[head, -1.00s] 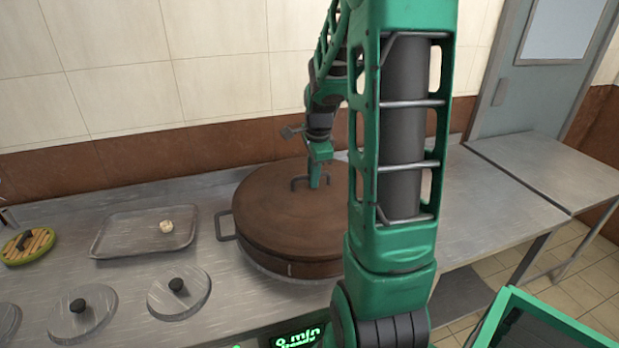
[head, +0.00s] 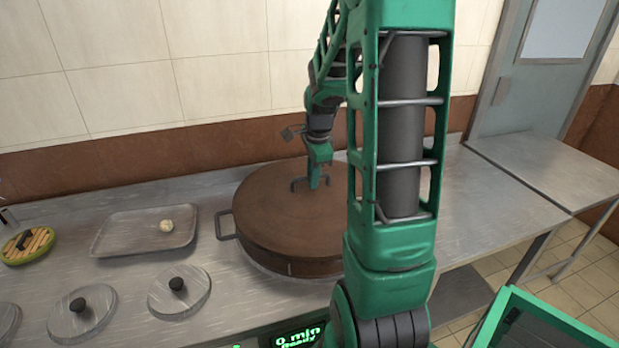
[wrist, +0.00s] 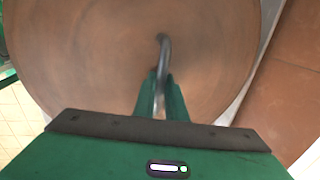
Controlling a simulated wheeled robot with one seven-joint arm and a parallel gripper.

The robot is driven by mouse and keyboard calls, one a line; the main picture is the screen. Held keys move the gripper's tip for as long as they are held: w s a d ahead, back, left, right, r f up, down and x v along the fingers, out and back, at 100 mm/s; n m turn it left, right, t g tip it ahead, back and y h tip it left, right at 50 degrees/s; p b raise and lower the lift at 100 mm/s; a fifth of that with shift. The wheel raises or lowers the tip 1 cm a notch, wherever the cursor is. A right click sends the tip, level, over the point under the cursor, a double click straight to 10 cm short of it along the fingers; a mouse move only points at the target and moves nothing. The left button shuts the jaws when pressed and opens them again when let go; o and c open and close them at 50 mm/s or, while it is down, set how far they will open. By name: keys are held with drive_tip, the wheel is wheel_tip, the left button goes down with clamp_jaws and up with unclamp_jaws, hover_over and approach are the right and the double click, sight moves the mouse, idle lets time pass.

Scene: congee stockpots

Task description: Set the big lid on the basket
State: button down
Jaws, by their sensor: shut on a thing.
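The big lid (head: 270,200) is brown and round with a dark bar handle. It sits over the wide round brown basket (head: 275,256), which has a side handle at its left and stands on the steel counter. The lid looks level, and I see no clear gap between it and the basket. My gripper (head: 318,184) is shut on the lid's handle from above. In the wrist view the lid (wrist: 80,60) fills most of the picture, and the dark handle runs between my fingers (wrist: 160,95). My arm hides the right part of the lid and basket.
Left of the basket are a steel tray (head: 115,240) with a small pale item (head: 166,226), and small metal lids (head: 178,292) with black knobs. A green-rimmed round thing (head: 28,245) lies far left. The counter right of my arm is bare (head: 500,205).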

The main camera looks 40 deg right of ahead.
sight(315, 192)
drive_tip(key=shift+f, duration=0.15)
drive_tip(key=c, duration=2.1)
unclamp_jaws()
drive_tip(key=shift+s+a+r, duration=0.15)
drive_tip(key=shift+s+r, duration=0.15)
drive_tip(key=shift+r, duration=1.5)
drive_tip(key=shift+s+a+r, duration=0.2)
drive_tip(key=shift+s+r, duration=0.15)
drive_tip(key=shift+r, duration=1.45)
drive_tip(key=shift+s+a+r, duration=0.15)
drive_tip(key=shift+s+r, duration=0.15)
drive_tip(key=shift+r, duration=1.5)
drive_tip(key=s+a+f+n, duration=0.1)
drive_tip(key=s+a+n, duration=0.3)
drive_tip(key=s, duration=0.3)
drive_tip(key=s+a+f+n+g, duration=0.1)
drive_tip(key=s+a+n, duration=0.3)
drive_tip(key=s+n, duration=0.3)
drive_tip(key=s+a+f+n+g+y, duration=0.1)
drive_tip(key=s+a+n, duration=0.4)
drive_tip(key=s+n, duration=0.1)
drive_tip(key=shift+s+a+f, duration=0.1)
drive_tip(key=shift+s+f, duration=0.25)
drive_tip(key=shift+s, duration=0.2)
